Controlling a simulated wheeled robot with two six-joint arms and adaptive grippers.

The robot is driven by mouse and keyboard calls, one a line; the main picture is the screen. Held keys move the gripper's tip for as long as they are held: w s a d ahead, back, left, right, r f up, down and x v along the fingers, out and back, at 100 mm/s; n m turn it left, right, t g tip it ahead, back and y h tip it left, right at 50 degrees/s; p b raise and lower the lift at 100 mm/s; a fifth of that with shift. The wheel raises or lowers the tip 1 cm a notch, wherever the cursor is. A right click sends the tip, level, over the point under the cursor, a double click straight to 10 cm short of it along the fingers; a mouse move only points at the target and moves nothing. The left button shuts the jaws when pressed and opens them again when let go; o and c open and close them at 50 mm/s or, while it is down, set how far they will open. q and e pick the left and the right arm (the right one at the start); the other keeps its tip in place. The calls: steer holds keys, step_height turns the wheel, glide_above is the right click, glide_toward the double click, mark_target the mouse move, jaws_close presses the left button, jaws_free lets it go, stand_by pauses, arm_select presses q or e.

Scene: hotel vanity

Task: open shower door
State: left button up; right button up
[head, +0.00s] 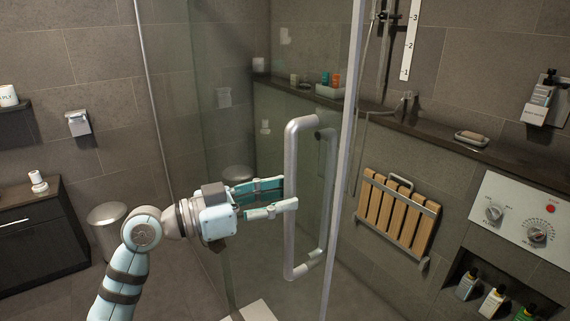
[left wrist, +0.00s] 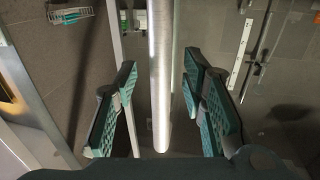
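The shower door (head: 243,120) is a clear glass panel with a metal edge, and it shows in the middle of the head view. Its long grey vertical handle (head: 290,165) stands out from the glass. My left gripper (head: 290,195) reaches the handle from the left. In the left wrist view the handle (left wrist: 160,80) runs upright between the two teal fingers, with gaps on both sides, so the left gripper is open around it. My right gripper is in neither view.
A folding wooden seat (head: 398,215) hangs on the wall right of the door. A control panel (head: 525,220) and a niche with bottles (head: 493,300) are at the far right. A dark cabinet (head: 40,235) and a bin (head: 106,218) stand at the left.

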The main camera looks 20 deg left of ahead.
arm_select(q)
steer(key=x, duration=0.2)
steer(key=shift+w+d+f, duration=0.1)
steer(key=shift+w+d, duration=0.15)
steer(key=shift+w, duration=0.05)
steer(key=shift+a, duration=0.1)
steer(key=shift+c, duration=0.6)
jaws_close()
